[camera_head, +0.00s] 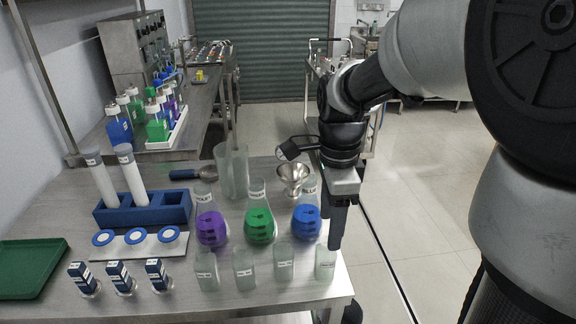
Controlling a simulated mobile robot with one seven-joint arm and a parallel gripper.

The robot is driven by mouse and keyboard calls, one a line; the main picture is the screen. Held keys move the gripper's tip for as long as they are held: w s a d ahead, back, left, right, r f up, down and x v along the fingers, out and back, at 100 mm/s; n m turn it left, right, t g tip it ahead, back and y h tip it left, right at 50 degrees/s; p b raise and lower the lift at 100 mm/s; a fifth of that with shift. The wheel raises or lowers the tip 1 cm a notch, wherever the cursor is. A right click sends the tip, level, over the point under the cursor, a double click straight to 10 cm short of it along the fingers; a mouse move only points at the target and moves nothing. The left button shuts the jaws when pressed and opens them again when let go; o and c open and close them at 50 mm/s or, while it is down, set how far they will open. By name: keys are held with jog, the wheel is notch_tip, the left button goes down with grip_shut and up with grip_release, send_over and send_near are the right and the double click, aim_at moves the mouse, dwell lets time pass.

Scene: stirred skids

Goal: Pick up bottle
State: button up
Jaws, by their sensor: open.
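Several small clear labelled bottles stand upright in a row along the front of the metal table: one at the left (206,270), one beside it (244,270), one further right (283,262) and one near the table's right corner (325,263). My gripper (332,228) points down at the table's right edge, above and behind the rightmost bottle. It is open and nothing shows between its fingers. One finger is seen clearly; the other is mostly hidden. I cannot tell whether the near finger touches the bottle. More bottles with coloured contents (157,122) stand on the rear bench.
Purple (212,228), green (260,225) and blue (306,221) flasks stand close behind the clear bottles. A metal funnel (292,175) and a tall clear beaker (232,172) are behind them. A blue rack (172,211) and green tray (25,270) are left. Floor right of the table is open.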

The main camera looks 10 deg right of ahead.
aim_at(325, 257)
notch_tip(325, 257, down, 12)
jog(key=b, duration=0.2)
jog(key=shift+r+b, duration=0.25)
jog(key=shift+b, duration=0.05)
jog(key=c, duration=1.1)
jog(key=shift+c, duration=0.2)
jog(key=shift+r, duration=0.1)
